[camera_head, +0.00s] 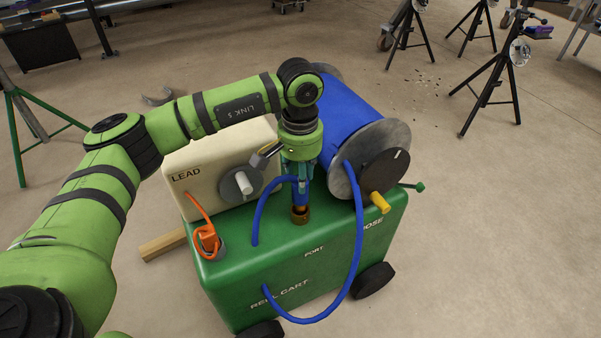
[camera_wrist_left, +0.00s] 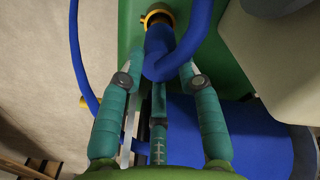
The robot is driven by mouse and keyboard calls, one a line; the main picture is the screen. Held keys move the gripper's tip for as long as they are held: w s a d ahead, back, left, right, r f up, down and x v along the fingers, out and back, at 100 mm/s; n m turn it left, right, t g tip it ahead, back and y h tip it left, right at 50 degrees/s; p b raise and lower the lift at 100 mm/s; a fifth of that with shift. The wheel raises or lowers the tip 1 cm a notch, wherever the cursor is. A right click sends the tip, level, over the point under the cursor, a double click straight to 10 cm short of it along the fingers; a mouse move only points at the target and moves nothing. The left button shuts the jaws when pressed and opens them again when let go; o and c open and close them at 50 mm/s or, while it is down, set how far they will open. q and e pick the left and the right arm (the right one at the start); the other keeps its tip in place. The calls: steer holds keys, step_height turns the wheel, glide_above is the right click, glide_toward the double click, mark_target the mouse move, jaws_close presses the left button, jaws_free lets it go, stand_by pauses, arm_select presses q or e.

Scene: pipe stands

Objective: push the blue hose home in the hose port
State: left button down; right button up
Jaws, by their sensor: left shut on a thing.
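My left gripper (camera_head: 301,186) points down over the green reel cart (camera_head: 260,262) and is shut on the blue hose (camera_head: 261,215) near its end. The brass hose port (camera_head: 300,216) is right below the fingers, on the cart top by the word PORT. In the left wrist view the blue hose (camera_wrist_left: 159,62) lies between the teal fingertips (camera_wrist_left: 160,72), and its end meets the brass ring (camera_wrist_left: 158,14). How deep the end sits in the ring cannot be told. My right gripper is not in view.
A cream LEAD box (camera_head: 205,165) stands left, with an orange plug (camera_head: 208,238) in front. A hose loop hangs over the cart's front. Black tripods stand far back right.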

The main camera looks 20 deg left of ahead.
arm_select(q)
steer(key=shift+f+b, duration=1.1)
steer(key=shift+f, duration=0.45)
steer(key=c, duration=0.8)
jaws_free()
steer(key=shift+r, duration=0.15)
steer(key=shift+r+p, duration=1.7)
steer(key=shift+r, duration=0.75)
